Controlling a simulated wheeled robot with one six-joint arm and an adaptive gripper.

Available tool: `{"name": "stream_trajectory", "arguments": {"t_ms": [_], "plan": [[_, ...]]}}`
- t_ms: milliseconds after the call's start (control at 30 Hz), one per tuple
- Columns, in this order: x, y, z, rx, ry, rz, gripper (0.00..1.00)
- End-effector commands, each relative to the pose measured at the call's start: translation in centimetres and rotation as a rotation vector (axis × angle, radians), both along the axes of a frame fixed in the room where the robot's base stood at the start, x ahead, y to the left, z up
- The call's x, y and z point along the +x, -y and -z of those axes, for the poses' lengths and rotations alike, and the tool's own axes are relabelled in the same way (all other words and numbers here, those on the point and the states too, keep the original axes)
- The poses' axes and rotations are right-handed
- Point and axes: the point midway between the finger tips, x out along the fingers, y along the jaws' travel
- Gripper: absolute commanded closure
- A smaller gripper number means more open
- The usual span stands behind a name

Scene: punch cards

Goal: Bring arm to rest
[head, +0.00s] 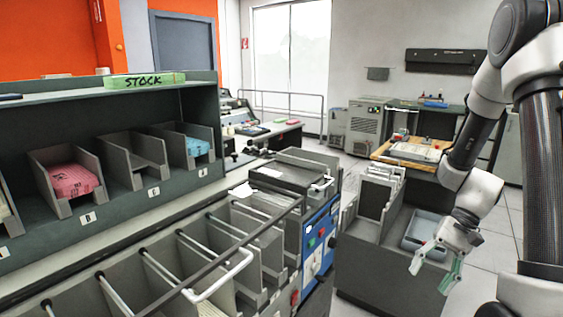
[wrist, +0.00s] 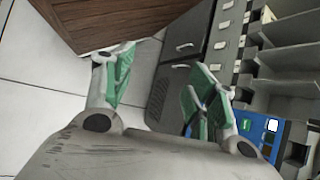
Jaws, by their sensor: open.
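My gripper (head: 433,276) is at the lower right of the head view, in front of and above the grey cabinet area with the tray. Its two green-padded fingers are spread apart with nothing between them. In the wrist view my gripper (wrist: 158,95) also shows open and empty, with floor and a dark cabinet front beyond it. My arm is bent, reaching down from the upper right of the head view.
A grey tray (head: 425,228) lies just behind my gripper. A sorting machine with a blue panel (head: 318,243) and several bins stands left of it. Shelves hold pink cards (head: 73,181) and blue cards (head: 196,146). Tiled floor (head: 492,262) is open at right.

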Motion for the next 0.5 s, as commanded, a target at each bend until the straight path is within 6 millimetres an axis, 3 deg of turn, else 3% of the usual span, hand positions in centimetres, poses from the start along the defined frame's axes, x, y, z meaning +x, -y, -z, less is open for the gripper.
{"name": "stream_trajectory", "arguments": {"t_ms": [33, 200, 500], "plan": [[-0.8, 0.4, -2.1, -0.060, 0.038, -0.039, 0.43], [-3.4, 2.0, -7.6, -0.249, 0.164, -0.151, 0.43], [-7.8, 3.1, -15.8, -0.492, 0.479, -0.340, 0.43]]}}
